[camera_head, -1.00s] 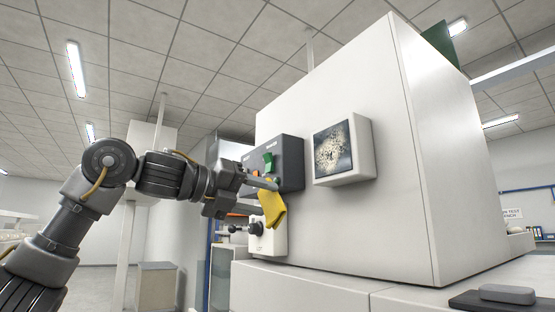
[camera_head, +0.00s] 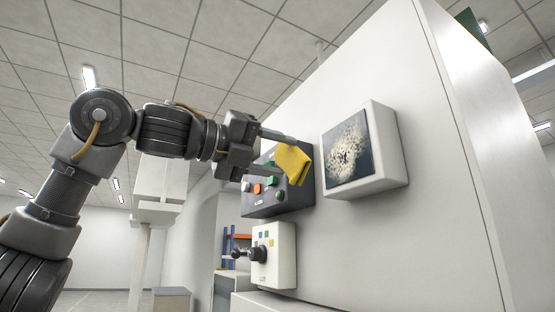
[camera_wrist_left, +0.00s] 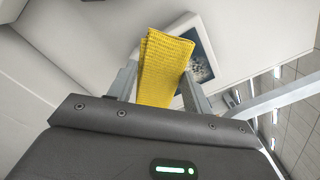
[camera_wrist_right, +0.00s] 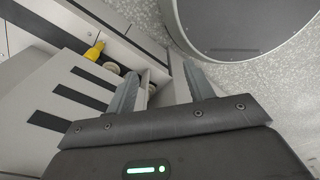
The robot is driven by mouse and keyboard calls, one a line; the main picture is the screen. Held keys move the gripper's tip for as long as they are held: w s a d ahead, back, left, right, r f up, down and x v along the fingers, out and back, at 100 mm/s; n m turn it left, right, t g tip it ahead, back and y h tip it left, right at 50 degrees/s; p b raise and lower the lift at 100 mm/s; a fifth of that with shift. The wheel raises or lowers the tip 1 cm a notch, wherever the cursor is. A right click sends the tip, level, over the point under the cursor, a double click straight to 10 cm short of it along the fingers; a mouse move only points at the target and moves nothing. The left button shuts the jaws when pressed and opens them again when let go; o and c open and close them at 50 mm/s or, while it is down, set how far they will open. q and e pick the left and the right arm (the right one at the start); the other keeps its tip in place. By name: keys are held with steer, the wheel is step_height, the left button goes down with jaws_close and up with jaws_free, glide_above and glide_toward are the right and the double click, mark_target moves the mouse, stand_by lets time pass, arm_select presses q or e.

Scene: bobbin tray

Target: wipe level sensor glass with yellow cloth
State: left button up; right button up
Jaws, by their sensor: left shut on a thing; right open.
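The yellow cloth (camera_head: 292,163) is folded and held in my left gripper (camera_head: 282,153), which is shut on it. The cloth also fills the space between the fingers in the left wrist view (camera_wrist_left: 164,68). The level sensor glass (camera_head: 352,150) is a dark pane covered with pale speckled dirt, set in a white box on the machine wall. The cloth is to the left of the glass and apart from it in the head view. Part of the glass shows behind the cloth in the left wrist view (camera_wrist_left: 200,60). My right gripper (camera_wrist_right: 160,85) is open and empty.
A dark control panel (camera_head: 257,206) with coloured buttons is behind and below the cloth. A white box with a black knob (camera_head: 275,255) is below it. In the right wrist view, a yellow object (camera_wrist_right: 94,51) lies near pale drawers with dark slots (camera_wrist_right: 55,108).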

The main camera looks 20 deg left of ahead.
arm_select(q)
steer(key=shift+s+d+r, duration=0.1)
steer(key=shift+d, duration=0.2)
steer(key=shift+w+d, duration=0.25)
steer(key=w, duration=0.1)
steer(key=w+d, duration=0.1)
steer(key=w, duration=0.1)
steer(key=shift+p, duration=0.35)
steer(key=shift+f+x, duration=0.2)
steer(key=shift+x, duration=0.9)
arm_select(e)
steer(key=shift+s+r, duration=0.55)
steer(key=shift+s, duration=0.05)
arm_select(q)
steer(key=shift+d, duration=0.1)
arm_select(e)
steer(key=shift+w, duration=0.1)
arm_select(q)
steer(key=shift+s, duration=0.1)
arm_select(e)
steer(key=shift+w, duration=0.25)
